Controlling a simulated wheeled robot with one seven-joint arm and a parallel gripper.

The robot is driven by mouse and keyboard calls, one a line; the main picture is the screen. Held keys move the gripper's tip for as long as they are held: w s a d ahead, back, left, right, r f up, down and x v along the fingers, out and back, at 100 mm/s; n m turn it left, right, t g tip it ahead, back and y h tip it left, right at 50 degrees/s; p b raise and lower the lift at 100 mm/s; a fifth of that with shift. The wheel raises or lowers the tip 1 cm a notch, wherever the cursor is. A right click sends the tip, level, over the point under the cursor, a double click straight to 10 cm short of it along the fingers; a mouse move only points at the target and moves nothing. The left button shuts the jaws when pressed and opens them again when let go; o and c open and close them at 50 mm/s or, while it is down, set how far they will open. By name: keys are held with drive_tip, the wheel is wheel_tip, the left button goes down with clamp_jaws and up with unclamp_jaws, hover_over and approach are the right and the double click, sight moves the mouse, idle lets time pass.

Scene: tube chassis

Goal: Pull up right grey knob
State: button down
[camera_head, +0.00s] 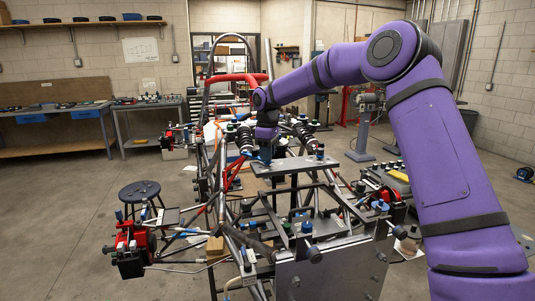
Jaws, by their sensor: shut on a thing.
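My gripper (265,153) points down over the left end of a flat grey plate (290,165) on the tube chassis. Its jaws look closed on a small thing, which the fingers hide. I cannot tell if this is a grey knob, or if it has been lifted. A small dark knob-like part (320,151) stands upright at the plate's right end, apart from my gripper. Another dark-capped part (307,228) stands on the near part of the frame. No knob shows clearly grey at this size.
The tube chassis (226,232) fills the middle, with coil springs and thin tubes close around my gripper. A round stool (140,190) stands at left. Workbenches (55,118) line the left wall. The floor at far left is clear.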

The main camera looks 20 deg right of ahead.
drive_tip(key=shift+r, duration=1.05)
drive_tip(key=c, duration=0.9)
unclamp_jaws()
wheel_tip(320, 180, up, 11)
drive_tip(key=shift+f, duration=0.1)
